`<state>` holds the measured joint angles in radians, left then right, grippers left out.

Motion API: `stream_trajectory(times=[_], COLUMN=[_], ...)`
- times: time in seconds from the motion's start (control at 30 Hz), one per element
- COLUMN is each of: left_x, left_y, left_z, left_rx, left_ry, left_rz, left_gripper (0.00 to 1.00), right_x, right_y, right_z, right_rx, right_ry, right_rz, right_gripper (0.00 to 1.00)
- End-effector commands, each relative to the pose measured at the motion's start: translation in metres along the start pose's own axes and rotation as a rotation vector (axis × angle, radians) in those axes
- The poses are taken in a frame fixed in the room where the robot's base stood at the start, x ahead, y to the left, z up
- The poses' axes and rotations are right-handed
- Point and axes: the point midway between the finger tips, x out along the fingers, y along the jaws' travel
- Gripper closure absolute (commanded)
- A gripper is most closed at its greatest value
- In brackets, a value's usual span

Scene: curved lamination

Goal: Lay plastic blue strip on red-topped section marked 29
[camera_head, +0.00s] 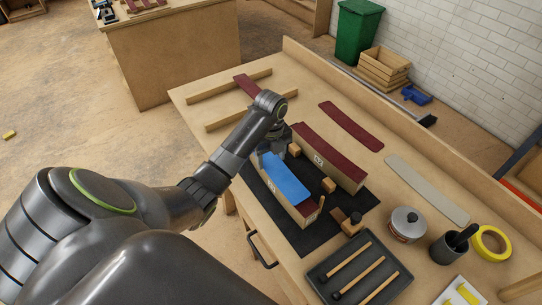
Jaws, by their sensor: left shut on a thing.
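I cannot tell whether the strip rests fully on the top. A second red-topped section (329,155), also labelled, stands to the right. My right gripper is not in view.
Both sections stand on a black mat (345,211) with small wooden blocks (329,185) between them. A dark red strip (351,126) and a pale strip (427,189) lie to the right. A metal pot (407,224), a tool tray (392,296) and yellow tape (491,243) fill the near right.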

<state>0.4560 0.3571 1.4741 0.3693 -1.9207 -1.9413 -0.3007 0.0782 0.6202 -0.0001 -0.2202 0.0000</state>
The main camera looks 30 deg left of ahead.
Motion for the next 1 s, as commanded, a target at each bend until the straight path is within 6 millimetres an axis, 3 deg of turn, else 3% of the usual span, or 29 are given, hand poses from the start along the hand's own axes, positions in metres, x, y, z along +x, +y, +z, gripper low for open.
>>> stream_trajectory(times=[1.0], left_x=[0.0031], left_y=[-0.0001], left_z=[-0.0001], left_rx=[0.0], left_ry=[0.0], left_rz=[0.0], left_gripper=[0.63], right_x=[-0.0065], right_y=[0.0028], right_z=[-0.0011], right_rx=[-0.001], right_ry=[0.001], right_rz=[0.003], right_gripper=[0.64])
